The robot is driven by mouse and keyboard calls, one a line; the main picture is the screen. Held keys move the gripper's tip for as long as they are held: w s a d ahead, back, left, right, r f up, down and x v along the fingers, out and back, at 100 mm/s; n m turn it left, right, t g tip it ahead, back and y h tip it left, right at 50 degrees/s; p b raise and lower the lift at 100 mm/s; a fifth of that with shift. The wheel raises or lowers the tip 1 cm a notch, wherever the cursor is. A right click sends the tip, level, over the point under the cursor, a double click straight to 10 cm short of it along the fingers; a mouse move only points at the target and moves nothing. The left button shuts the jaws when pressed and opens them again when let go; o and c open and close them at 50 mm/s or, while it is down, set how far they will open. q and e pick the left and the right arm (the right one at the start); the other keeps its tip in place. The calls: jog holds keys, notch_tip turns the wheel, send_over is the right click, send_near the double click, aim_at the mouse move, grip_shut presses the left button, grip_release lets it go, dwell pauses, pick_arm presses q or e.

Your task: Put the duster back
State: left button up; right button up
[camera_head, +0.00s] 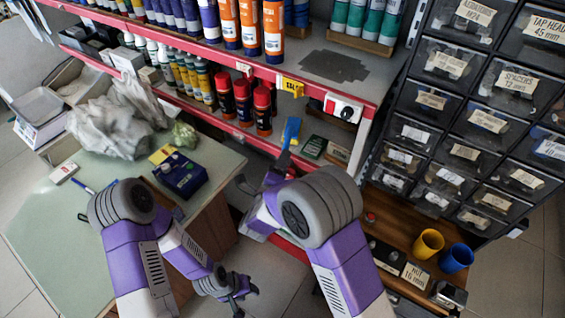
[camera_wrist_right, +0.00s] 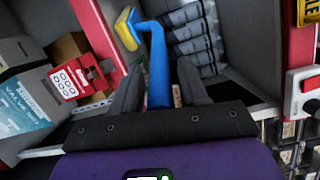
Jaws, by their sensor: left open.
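The duster is a blue bent handle with a yellow and blue head; it stands up from my right gripper (camera_head: 265,180) in the head view, where its blue part (camera_head: 291,132) shows in front of the lower red shelf. In the right wrist view the duster (camera_wrist_right: 158,62) runs up between the two dark fingers of my right gripper (camera_wrist_right: 157,85), its head bent to the left. The fingers look closed about the handle; the exact contact is hard to see. My left gripper (camera_head: 243,292) is low beside the wooden counter, open and empty.
Red-edged shelves (camera_head: 335,88) with bottles and tubes stand ahead. Black labelled drawers (camera_head: 450,110) are at the right, above a wooden bench with yellow (camera_head: 428,243) and blue (camera_head: 456,258) cups. A green counter (camera_head: 60,215) at left holds a dark blue box (camera_head: 180,175) and plastic bags.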

jog(key=shift+r, duration=0.15)
jog(key=shift+s+a, duration=0.15)
jog(key=shift+s, duration=0.1)
jog(key=p+v, duration=0.2)
jog(key=v, duration=0.9)
jog(key=shift+s, duration=0.25)
